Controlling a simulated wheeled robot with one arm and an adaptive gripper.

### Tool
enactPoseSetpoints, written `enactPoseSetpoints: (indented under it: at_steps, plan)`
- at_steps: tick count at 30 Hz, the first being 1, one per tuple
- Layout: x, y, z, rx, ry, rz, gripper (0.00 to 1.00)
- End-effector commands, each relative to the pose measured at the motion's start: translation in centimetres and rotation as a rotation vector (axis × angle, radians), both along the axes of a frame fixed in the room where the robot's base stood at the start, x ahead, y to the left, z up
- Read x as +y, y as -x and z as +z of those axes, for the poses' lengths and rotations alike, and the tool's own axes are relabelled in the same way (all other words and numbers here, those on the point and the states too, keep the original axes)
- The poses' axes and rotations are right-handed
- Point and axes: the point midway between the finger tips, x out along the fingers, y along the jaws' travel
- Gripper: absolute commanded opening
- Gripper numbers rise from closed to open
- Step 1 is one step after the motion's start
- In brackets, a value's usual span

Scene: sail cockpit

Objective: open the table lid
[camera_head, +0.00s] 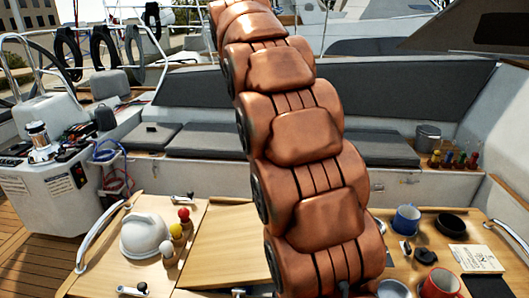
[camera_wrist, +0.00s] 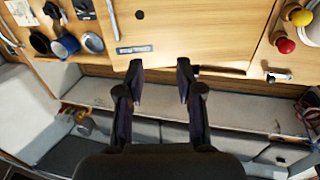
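The wooden table lid (camera_wrist: 205,35) is the middle panel of the table and appears to lie flat. It carries a small dark plate (camera_wrist: 137,49) near its edge and a round dark spot (camera_wrist: 139,15). In the head view part of the lid (camera_head: 230,236) shows left of my copper-coloured arm, which hides the rest. My gripper (camera_wrist: 161,80) is open and empty in the wrist view. Its two dark fingers are spread, with their tips near the lid's edge beside the plate. I cannot tell whether they touch it. The gripper is not visible in the head view.
A white domed object (camera_head: 145,237) and coloured pegs (camera_head: 184,215) stand on the left table part. A blue mug (camera_head: 406,219), red mug (camera_head: 440,284), black bowl (camera_head: 451,224) and paper card (camera_head: 475,258) are on the right. Cushioned benches (camera_head: 375,147) line the cockpit.

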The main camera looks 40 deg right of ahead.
Motion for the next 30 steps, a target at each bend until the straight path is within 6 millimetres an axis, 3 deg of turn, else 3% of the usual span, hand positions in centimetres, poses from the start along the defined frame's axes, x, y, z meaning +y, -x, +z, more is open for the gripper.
enactPoseSetpoints:
  at_steps: [8,30]
  plan:
    - [-1.0,0.9,-1.2,0.001,0.000,-0.001,0.36]
    - [-7.7,6.5,-9.1,0.004,-0.002,-0.010,0.36]
